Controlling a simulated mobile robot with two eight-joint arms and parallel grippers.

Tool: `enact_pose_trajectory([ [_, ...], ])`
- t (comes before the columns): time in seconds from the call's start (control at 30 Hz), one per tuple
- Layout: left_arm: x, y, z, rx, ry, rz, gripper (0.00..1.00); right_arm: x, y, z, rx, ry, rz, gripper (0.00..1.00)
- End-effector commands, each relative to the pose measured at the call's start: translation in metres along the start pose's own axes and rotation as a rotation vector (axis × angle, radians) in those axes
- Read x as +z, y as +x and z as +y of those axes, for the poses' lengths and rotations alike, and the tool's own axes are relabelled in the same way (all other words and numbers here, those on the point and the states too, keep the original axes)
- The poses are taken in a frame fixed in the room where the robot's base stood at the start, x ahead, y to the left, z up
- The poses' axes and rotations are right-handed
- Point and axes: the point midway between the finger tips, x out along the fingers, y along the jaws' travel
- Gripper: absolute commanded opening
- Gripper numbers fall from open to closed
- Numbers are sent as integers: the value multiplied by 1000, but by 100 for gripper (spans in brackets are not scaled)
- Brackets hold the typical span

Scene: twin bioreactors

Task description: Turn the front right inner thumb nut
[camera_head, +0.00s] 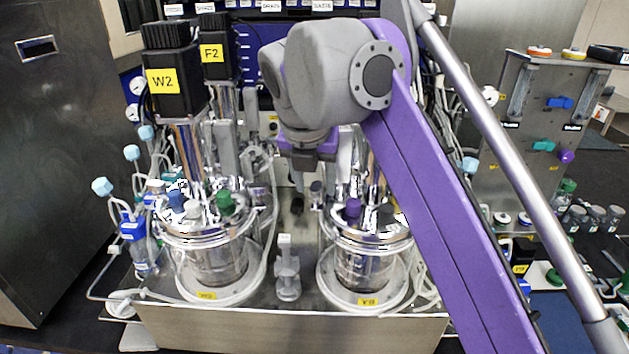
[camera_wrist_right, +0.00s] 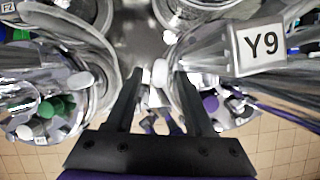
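The right bioreactor vessel (camera_head: 365,262) has a clamped metal lid with a purple cap (camera_head: 353,208). In the right wrist view, a small pale knob (camera_wrist_right: 160,74), which looks like the inner thumb nut, sits at the inner rim of that vessel's lid. My right gripper (camera_wrist_right: 160,76) is open, its two dark fingers on either side of the knob; I cannot tell whether they touch it. In the head view, the right gripper (camera_head: 297,205) hangs between the two vessels, partly hidden by its own wrist. My left gripper is not in view.
The left bioreactor vessel (camera_head: 215,262) stands close by with a green cap (camera_head: 224,201). Labelled motor blocks (camera_head: 176,82) rise behind it, and a Y9 label (camera_wrist_right: 264,42) shows at the right vessel. A small pale fitting (camera_head: 287,272) stands on the metal tray between the vessels.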

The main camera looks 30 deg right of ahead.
Motion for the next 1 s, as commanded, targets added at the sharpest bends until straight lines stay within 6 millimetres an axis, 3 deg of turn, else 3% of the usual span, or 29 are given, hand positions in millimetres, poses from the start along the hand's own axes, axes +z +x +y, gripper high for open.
enact_pose_trajectory([
  [0.03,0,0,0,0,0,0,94,0,0,0,0,0,0,42],
  [0.27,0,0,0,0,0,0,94,0,0,0,0,0,0,1],
  [0.67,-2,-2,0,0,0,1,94,0,-1,1,-6,15,0,0],
  [1.0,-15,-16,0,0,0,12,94,2,-3,4,-72,177,-1,0],
])
